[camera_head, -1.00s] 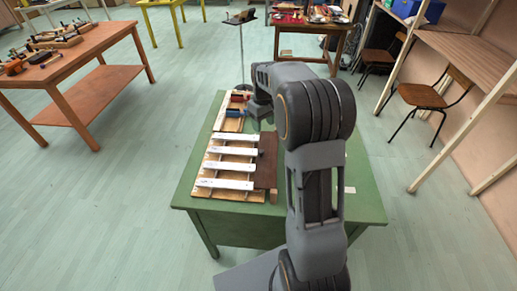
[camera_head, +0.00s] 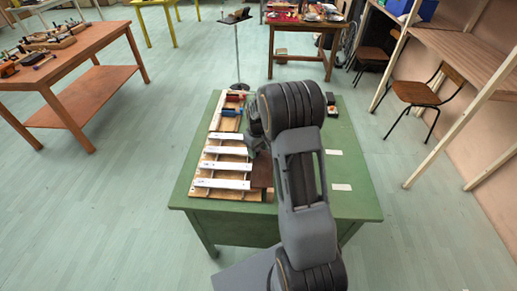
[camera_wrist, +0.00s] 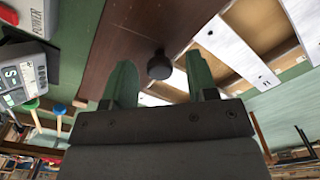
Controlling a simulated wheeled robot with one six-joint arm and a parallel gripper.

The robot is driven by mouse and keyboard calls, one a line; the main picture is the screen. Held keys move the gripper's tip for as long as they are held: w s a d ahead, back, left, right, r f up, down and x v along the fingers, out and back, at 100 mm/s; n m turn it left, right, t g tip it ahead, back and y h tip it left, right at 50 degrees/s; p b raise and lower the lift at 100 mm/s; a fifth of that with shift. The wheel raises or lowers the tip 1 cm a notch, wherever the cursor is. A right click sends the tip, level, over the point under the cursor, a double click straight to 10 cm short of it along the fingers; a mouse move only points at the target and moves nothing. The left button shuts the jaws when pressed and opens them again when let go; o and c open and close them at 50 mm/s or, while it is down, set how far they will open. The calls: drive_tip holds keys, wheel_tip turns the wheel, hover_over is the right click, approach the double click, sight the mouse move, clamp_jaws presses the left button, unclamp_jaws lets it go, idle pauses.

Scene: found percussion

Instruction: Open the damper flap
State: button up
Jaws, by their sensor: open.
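The damper flap is a dark brown board (camera_wrist: 130,28) with a round black knob (camera_wrist: 159,66) in the wrist view. In the head view the flap (camera_head: 262,173) lies along the right ends of the white metal bars, partly covered by my arm. My gripper (camera_wrist: 158,62) is open, with one finger on either side of the knob in the wrist picture. I cannot tell whether the fingers touch it or the board. The flap appears to lie down flat.
White bars (camera_head: 222,166) on a wooden frame sit left of the flap on the green table (camera_head: 357,200). A grey device (camera_wrist: 22,70) and blue and green mallet heads (camera_wrist: 31,104) show left in the wrist view. The table's right side is mostly clear.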

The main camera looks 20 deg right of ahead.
drive_tip(key=shift+f, duration=0.1)
drive_tip(key=shift+c, duration=0.2)
clamp_jaws()
